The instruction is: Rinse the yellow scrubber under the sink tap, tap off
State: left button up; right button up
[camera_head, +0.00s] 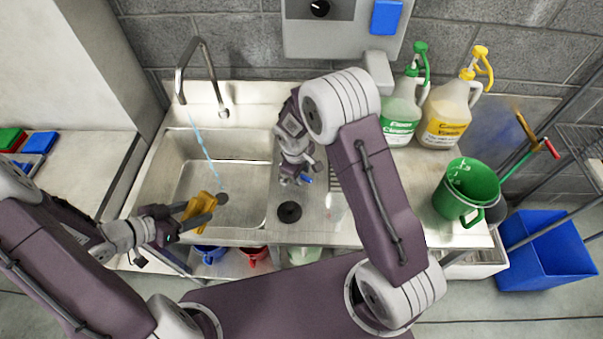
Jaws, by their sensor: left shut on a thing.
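The yellow scrubber (199,206) is in my left gripper (192,214), which is shut on it over the near part of the sink basin (180,165). The curved metal tap (181,75) stands behind the basin. A thin blue stream of water (204,146) runs from its spout down toward the scrubber's far side. I cannot tell whether the water touches the scrubber.
A green-capped bottle (402,110), a yellow-capped bottle (447,108) and a green jug (466,190) stand on the right counter. A dark round piece (290,211) lies right of the basin. A blue bin (545,250) is on the floor at right.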

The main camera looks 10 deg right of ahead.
jog(key=shift+d+f, duration=0.1)
jog(key=shift+f, duration=0.05)
grip_shut()
dwell(1.4)
